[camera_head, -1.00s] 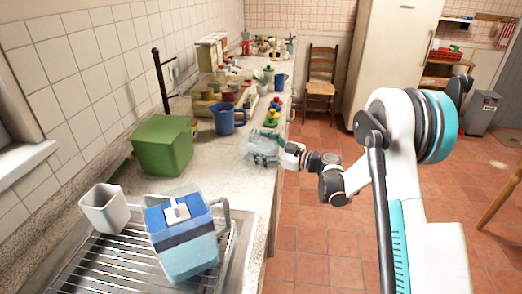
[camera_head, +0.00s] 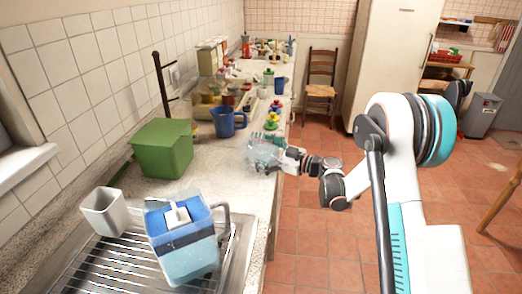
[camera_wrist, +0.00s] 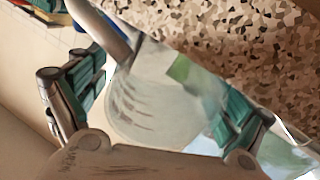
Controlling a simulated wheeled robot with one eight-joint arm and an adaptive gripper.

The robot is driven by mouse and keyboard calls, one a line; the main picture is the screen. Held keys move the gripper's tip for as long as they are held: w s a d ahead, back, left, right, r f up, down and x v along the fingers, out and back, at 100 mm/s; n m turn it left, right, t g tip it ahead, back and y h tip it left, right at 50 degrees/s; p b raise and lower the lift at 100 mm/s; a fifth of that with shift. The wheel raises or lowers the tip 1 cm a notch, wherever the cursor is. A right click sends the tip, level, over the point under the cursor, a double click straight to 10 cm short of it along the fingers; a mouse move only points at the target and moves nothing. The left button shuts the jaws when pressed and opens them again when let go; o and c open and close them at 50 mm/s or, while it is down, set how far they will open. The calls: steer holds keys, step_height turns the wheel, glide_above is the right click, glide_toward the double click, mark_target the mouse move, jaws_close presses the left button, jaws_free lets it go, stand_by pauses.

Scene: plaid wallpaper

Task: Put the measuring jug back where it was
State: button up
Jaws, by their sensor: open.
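The clear, see-through measuring jug (camera_head: 261,152) is on the worktop near its right edge, beside the red floor. My gripper (camera_head: 272,153) is at the jug, reaching in from the right over the worktop edge. In the wrist view the jug (camera_wrist: 150,110) lies between the two teal-padded fingers of my gripper (camera_wrist: 155,104), which are spread apart, one on each side. The gripper is open. Whether either pad touches the jug I cannot tell. The jug's base is hard to make out.
A blue jug (camera_head: 228,121) and a green bin (camera_head: 161,149) stand on the worktop (camera_head: 205,178). A colourful stacked toy (camera_head: 272,120) is just behind the clear jug.

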steer(key=p+v, duration=0.4)
steer(key=v, duration=0.9)
steer(key=s+a+r+m+g+h, duration=0.25)
steer(key=s+r+m+h, duration=0.5)
steer(key=s+r, duration=0.45)
steer(key=s+d+m+h, duration=0.3)
steer(key=s+h, duration=0.1)
steer(key=s, duration=0.7)
steer(key=s+d+m+h, duration=0.4)
steer(key=s, duration=0.8)
steer(key=shift+s+r+t, duration=0.2)
steer(key=shift+r+t, duration=0.15)
steer(key=shift+r, duration=0.15)
steer(key=shift+o, duration=0.5)
steer(key=shift+s+d, duration=0.3)
steer(key=shift+d, duration=0.05)
